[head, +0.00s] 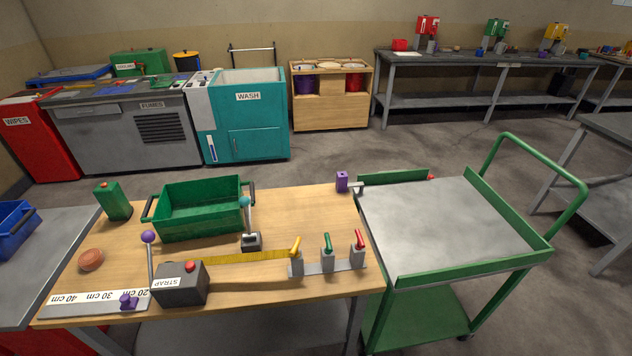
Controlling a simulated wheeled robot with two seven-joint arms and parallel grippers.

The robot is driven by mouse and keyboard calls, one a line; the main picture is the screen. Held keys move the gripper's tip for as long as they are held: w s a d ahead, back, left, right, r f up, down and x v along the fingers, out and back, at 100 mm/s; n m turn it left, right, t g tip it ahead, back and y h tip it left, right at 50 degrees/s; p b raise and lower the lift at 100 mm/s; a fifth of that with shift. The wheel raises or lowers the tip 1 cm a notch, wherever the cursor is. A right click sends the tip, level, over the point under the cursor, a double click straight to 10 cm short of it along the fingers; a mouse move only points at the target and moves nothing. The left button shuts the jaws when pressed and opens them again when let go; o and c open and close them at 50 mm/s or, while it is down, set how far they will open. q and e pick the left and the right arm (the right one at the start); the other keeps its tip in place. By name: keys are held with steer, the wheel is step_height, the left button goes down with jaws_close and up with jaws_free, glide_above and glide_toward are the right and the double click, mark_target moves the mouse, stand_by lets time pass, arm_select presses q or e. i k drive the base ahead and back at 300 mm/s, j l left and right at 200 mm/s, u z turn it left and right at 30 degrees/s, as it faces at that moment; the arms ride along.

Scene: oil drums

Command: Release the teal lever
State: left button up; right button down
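The teal lever (245,202) stands at the middle of the wooden table in the head view. It has a teal ball knob on a thin metal rod, which rises nearly upright from a small dark base (252,242). It stands at the front right corner of the green bin. Neither of my grippers is in view, and nothing is touching the lever.
A green bin (200,219), a dark STRAP box (180,284) with a red button and a purple-knobbed lever (149,237) share the table (225,305). A yellow strap (240,258) runs past the lever's front. A grey-topped green cart (440,225) stands right.

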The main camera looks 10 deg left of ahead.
mark_target(244, 200)
steer(key=i+j, duration=0.15)
steer(key=j, duration=0.2)
steer(key=i+j, duration=0.15)
steer(key=j, duration=0.2)
steer(key=i+j, duration=0.2)
steer(key=j, duration=0.2)
steer(key=i+j, duration=0.15)
steer(key=j, duration=0.2)
steer(key=k+u, duration=0.35)
steer(key=k, duration=0.25)
